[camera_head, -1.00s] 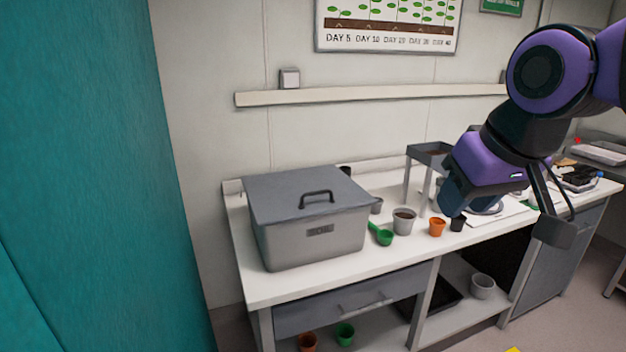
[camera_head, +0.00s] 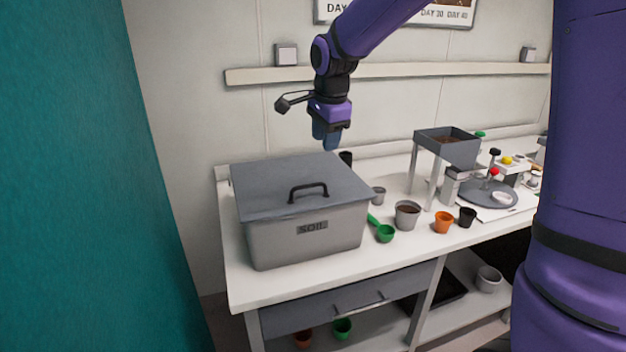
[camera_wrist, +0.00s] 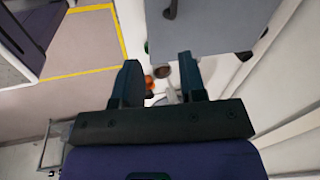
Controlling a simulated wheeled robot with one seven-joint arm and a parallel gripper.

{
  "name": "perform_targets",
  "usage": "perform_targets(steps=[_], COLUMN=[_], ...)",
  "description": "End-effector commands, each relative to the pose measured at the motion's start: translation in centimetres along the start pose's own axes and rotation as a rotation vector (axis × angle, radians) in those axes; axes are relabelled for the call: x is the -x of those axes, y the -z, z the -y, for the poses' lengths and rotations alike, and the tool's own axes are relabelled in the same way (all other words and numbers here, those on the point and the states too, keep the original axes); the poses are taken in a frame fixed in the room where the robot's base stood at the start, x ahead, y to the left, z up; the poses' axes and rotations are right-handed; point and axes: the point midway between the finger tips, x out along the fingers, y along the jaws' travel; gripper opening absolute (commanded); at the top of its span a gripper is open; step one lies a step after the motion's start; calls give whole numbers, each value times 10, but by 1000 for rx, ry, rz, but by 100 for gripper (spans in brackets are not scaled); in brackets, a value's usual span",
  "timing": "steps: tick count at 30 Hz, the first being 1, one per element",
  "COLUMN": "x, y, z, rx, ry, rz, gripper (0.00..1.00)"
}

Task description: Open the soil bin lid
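The soil bin (camera_head: 305,240) is a grey box with a "SOIL" label, standing on the left end of the white bench. Its flat grey lid (camera_head: 270,180) is closed, with a dark arched handle (camera_head: 308,190) near the front edge. My gripper (camera_head: 328,140) hangs in the air above the back right part of the lid, pointing down and apart from the handle. In the wrist view the two fingers (camera_wrist: 160,82) are spread with nothing between them. The lid (camera_wrist: 225,20) shows at the top of the wrist view, with part of the handle (camera_wrist: 171,8).
Right of the bin on the bench (camera_head: 290,285) are a green scoop (camera_head: 383,232), a grey pot (camera_head: 407,214), an orange pot (camera_head: 443,222) and a black pot (camera_head: 467,216). A raised grey tray stand (camera_head: 446,147) stands behind them. A wall shelf (camera_head: 400,71) runs behind my arm.

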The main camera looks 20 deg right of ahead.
Motion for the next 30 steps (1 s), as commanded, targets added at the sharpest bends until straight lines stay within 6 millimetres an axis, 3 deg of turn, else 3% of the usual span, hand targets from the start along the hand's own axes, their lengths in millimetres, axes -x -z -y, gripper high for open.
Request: perform_targets(steps=[3, 7, 14, 24, 30], x=[-23, -35, -55, -114, -137], y=[-3, -4, -5, -6, -6], z=[18, 28, 30, 28, 27], rx=[-101, -164, -184, -182, -182], ry=[-19, -28, -32, -32, -31], rz=[6, 9, 10, 9, 10], gripper=[38, 38, 38, 38, 38])
